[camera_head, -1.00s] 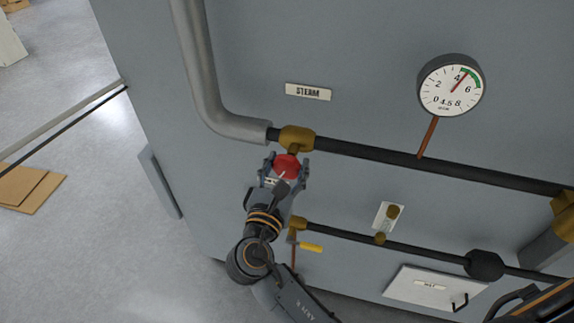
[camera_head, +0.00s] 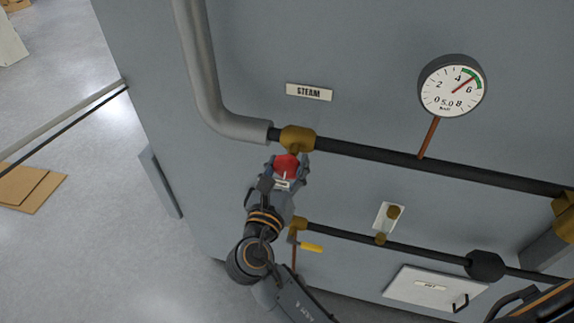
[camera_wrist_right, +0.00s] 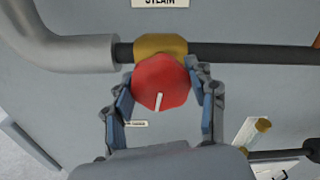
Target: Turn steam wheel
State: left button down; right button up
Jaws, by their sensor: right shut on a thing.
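The red steam wheel (camera_head: 287,164) sits on a brass valve body (camera_head: 297,138) in the dark upper pipe, below the STEAM label (camera_head: 309,92). It shows larger in the right wrist view (camera_wrist_right: 161,78), with a white mark low on its face. My right gripper (camera_head: 285,170) is shut on the wheel, one finger on each side of it. In the right wrist view the fingers (camera_wrist_right: 166,88) flank the rim. The round gauge (camera_head: 452,86) has its needle by the green band and a readout of about 5.0. My left gripper is not in view.
A second dark pipe (camera_head: 430,251) with a yellow-handled valve (camera_head: 311,247) runs below. A small brass fitting (camera_head: 390,218) and a white hatch (camera_head: 420,288) are on the panel at right. Cardboard (camera_head: 28,187) lies on the floor at left.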

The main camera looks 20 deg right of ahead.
jog(key=shift+f, duration=0.2)
jog(key=o, duration=1.2)
jog(key=shift+r, duration=0.1)
jog(key=shift+s+a, duration=0.1)
jog(key=shift+s, duration=0.05)
jog(key=v, duration=0.7)
